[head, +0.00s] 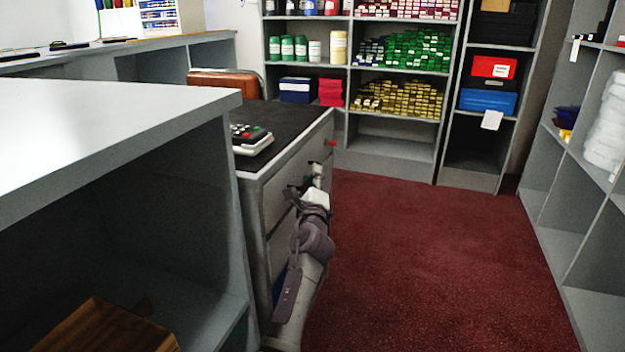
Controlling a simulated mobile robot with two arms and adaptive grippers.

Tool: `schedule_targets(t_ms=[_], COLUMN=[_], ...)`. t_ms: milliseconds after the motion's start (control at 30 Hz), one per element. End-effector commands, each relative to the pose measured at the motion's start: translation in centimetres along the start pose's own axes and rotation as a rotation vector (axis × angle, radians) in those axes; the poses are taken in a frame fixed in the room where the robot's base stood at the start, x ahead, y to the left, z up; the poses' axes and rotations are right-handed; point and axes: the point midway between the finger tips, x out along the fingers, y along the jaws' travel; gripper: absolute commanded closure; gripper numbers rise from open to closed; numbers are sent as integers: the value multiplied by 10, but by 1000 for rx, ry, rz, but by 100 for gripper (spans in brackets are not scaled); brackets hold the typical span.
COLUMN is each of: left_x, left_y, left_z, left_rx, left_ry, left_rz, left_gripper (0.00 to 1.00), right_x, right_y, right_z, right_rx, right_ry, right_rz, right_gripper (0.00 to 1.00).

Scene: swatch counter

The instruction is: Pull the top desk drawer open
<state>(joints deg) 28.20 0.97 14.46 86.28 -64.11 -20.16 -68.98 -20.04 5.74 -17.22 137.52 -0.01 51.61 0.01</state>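The grey desk (256,205) with a black top stands left of centre, seen at a steep angle along its drawer side. The top drawer front (281,181) is a narrow grey strip under the desk's top edge. I see no clear gap around it. My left gripper (301,186) is at this drawer front, with its dark fingers by the handle area. The wrist and arm hide the handle and much of the lower fronts. I cannot tell whether the fingers touch or grip the handle. My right gripper is out of view.
A white counter (110,120) is close on the left. Stocked shelves (351,100) line the back, with more at right. The red carpet (430,260) is clear.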

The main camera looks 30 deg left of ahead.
Motion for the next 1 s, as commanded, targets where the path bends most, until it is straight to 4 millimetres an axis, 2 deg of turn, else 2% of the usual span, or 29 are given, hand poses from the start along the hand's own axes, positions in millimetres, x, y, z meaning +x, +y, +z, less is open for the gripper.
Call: schedule_targets(t_ms=[133, 400, 467, 633, 1000], left_x=[9, 10, 10, 10, 9], left_y=[0, 0, 0, 0, 0], left_z=[0, 0, 0, 0, 0], left_rx=[-1, -1, -1, -1, -1], left_ry=[0, 0, 0, 0, 1], left_rz=[0, 0, 0, 0, 0], left_gripper=[64, 64, 72, 100, 100], right_x=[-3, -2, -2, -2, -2], right_y=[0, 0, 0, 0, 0], right_z=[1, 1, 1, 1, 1], right_rx=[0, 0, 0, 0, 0], right_ry=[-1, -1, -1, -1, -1], right_rz=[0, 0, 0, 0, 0], right_gripper=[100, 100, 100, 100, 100])
